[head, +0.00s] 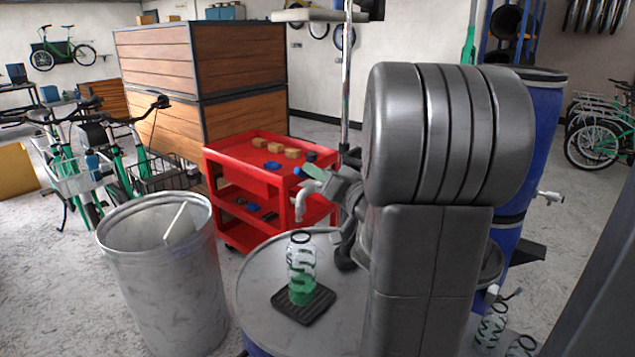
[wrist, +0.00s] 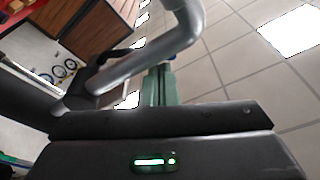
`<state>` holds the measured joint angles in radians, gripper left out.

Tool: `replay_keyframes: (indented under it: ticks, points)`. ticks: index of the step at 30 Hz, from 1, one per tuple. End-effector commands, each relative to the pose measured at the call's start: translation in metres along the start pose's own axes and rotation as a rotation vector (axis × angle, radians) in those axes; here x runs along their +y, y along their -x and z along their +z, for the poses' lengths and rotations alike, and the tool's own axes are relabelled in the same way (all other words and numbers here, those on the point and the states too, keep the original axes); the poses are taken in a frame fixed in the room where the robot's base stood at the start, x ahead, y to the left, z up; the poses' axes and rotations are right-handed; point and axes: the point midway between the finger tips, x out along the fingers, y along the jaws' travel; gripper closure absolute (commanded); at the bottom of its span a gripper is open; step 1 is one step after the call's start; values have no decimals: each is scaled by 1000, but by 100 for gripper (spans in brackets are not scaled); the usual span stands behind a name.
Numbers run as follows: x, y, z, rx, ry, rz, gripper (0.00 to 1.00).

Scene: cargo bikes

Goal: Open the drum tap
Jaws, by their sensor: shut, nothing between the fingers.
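A pale tap (head: 303,205) with a downturned spout shows left of my arm in the head view. Its rear and mounting are hidden behind the arm. A grey curved pipe (wrist: 125,73), apparently the tap, crosses the wrist view. A small blue part, apparently its handle (head: 299,171), shows close to my fingertips, and also in the wrist view (wrist: 173,57). I cannot tell whether they touch. My gripper (head: 313,173) is shut and empty, its green fingers (wrist: 160,75) beside the pipe.
The mat lies on a round grey drum top (head: 262,285). A blue drum (head: 545,110) with another tap (head: 549,196) stands right of my arm. A red cart (head: 225,170) stands behind, and a metal bin (head: 160,285) at left. Another bottle (head: 490,328) is at lower right.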

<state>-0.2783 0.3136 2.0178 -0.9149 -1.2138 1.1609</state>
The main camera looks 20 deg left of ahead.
Motion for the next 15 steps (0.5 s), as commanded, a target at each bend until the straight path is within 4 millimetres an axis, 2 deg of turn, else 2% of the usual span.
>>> replay_keyframes:
  ticks: [6,15]
  points:
    - [1,1,6,1,108,-23,100]
    - [0,1,5,1,149,-31,100]
